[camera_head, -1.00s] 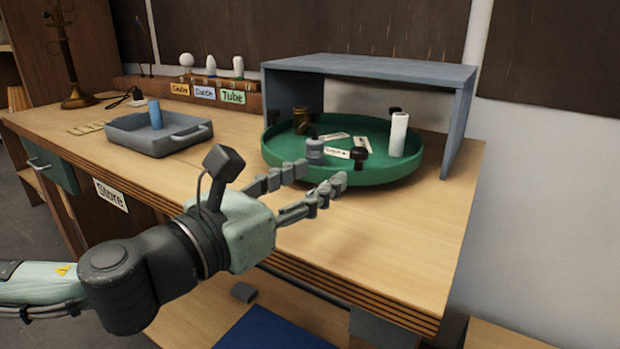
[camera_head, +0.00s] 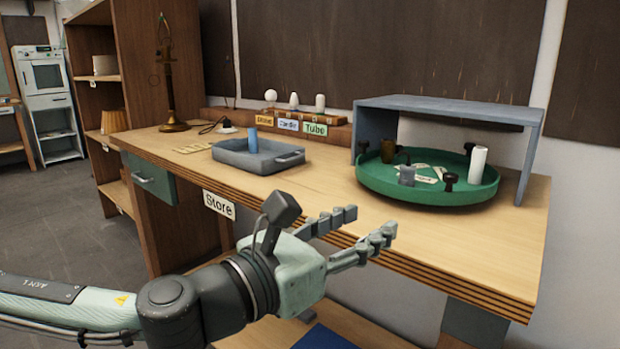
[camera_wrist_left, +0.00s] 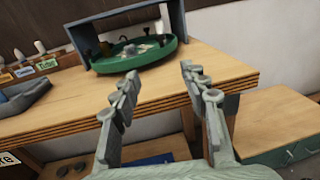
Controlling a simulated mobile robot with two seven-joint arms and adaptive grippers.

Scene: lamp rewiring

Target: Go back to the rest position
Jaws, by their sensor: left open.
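My left gripper (camera_head: 362,232) is open and empty, in front of the workbench's front edge in the head view. In the left wrist view its two fingers (camera_wrist_left: 158,90) stand apart with nothing between them. The wooden workbench (camera_head: 400,225) lies behind it. The round green tray (camera_head: 430,193) stands on the bench under a grey shelf, beyond the gripper and apart from it. It also shows in the left wrist view (camera_wrist_left: 120,64). My right gripper is in neither view.
A grey pan (camera_head: 240,160) with a blue cylinder (camera_head: 253,140) sits on the bench. The grey open stand (camera_head: 450,107) covers part of the green tray, which holds several small items. A brass lamp stem (camera_head: 168,85) stands at the bench's back left. Open floor (camera_head: 80,220) lies at left.

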